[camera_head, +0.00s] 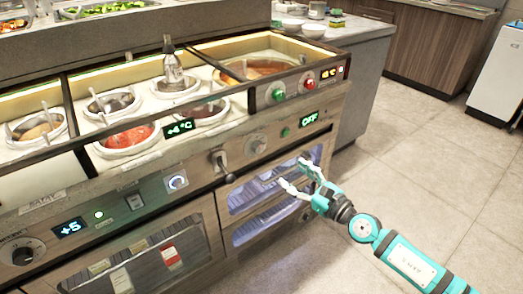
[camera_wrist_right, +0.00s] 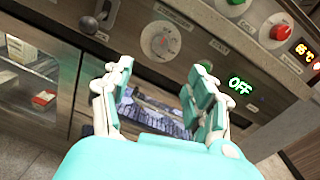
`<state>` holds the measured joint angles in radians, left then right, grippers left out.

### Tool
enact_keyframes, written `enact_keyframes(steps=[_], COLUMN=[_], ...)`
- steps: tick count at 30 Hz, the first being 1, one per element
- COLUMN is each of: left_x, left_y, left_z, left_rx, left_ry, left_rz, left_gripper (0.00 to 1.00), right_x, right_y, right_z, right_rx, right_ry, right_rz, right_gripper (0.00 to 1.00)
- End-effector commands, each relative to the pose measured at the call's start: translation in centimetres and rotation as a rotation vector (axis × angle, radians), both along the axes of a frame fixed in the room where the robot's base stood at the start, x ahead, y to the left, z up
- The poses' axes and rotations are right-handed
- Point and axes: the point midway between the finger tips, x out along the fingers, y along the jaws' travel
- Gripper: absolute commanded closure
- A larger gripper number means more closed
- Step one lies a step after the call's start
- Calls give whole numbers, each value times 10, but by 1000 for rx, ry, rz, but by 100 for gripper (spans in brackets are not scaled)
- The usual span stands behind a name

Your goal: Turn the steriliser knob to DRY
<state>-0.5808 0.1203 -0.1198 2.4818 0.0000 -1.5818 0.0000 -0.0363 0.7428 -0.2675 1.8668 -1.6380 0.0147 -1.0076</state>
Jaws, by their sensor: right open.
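The steriliser knob (camera_head: 258,143) is a round silver dial on the steel front panel, left of a green display (camera_head: 309,119) reading OFF. In the right wrist view the knob (camera_wrist_right: 160,40) shows with markings around it, above and between my fingertips, and the display (camera_wrist_right: 240,86) also reads OFF. My right gripper (camera_head: 292,172) is open and empty, in front of the lit glass door (camera_head: 270,190), below and to the right of the knob. The fingers appear apart from the knob. My left gripper is not in view.
Sauce wells (camera_head: 125,138) fill the counter above. Open tiled floor (camera_head: 430,170) lies to the right.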

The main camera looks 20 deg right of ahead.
Motion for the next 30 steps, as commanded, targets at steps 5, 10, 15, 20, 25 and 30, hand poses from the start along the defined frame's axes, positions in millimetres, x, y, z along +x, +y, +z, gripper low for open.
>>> enact_keyframes(steps=[5,10,15,20,25,30], left_x=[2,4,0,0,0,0], left_y=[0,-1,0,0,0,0], left_z=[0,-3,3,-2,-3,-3], left_rx=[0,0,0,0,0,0], left_ry=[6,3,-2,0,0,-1], left_rz=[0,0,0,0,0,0], left_gripper=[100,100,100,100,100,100], right_x=[39,73,102,119,126,127], right_y=[15,31,43,51,54,54], right_z=[3,2,0,-1,0,0], right_rx=[7,8,6,6,5,5], right_ry=[-2,-3,-1,0,2,2], right_rz=[-3,-2,-1,-2,-1,-1], right_gripper=[42,42,42,42,42,42])
